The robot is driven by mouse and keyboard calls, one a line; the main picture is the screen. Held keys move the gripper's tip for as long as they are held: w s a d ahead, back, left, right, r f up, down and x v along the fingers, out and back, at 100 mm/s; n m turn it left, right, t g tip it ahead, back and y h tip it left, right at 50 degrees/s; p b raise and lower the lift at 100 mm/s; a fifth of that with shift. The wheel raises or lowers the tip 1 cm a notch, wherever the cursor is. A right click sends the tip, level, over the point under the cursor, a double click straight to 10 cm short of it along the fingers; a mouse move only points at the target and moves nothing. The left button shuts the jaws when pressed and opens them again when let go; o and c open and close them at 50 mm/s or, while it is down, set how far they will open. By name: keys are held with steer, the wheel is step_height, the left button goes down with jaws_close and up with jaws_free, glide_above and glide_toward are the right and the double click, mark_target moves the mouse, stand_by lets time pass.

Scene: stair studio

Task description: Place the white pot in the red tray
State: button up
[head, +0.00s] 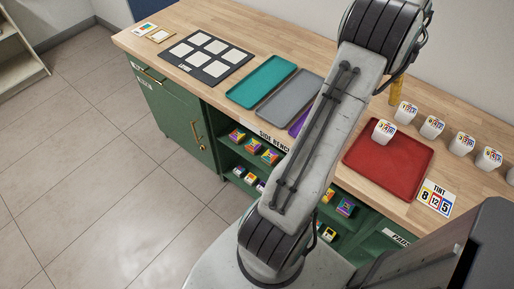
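The red tray (390,172) lies on the wooden bench top at the right. A white pot (384,131) with a coloured label stands on the tray near its back left edge. More white pots stand in a row behind and to the right of the tray, among them one pot (405,112), a second pot (432,127) and a third pot (462,144). My arm rises through the middle of the picture and leaves it at the top. My gripper does not show, and nothing visible is touching the pot on the tray.
A teal tray (261,81), a grey tray (288,96) and a partly hidden purple tray (297,124) lie left of the red tray. A tint card (436,198) lies at its right. A dark mat with white squares (205,57) lies farther left.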

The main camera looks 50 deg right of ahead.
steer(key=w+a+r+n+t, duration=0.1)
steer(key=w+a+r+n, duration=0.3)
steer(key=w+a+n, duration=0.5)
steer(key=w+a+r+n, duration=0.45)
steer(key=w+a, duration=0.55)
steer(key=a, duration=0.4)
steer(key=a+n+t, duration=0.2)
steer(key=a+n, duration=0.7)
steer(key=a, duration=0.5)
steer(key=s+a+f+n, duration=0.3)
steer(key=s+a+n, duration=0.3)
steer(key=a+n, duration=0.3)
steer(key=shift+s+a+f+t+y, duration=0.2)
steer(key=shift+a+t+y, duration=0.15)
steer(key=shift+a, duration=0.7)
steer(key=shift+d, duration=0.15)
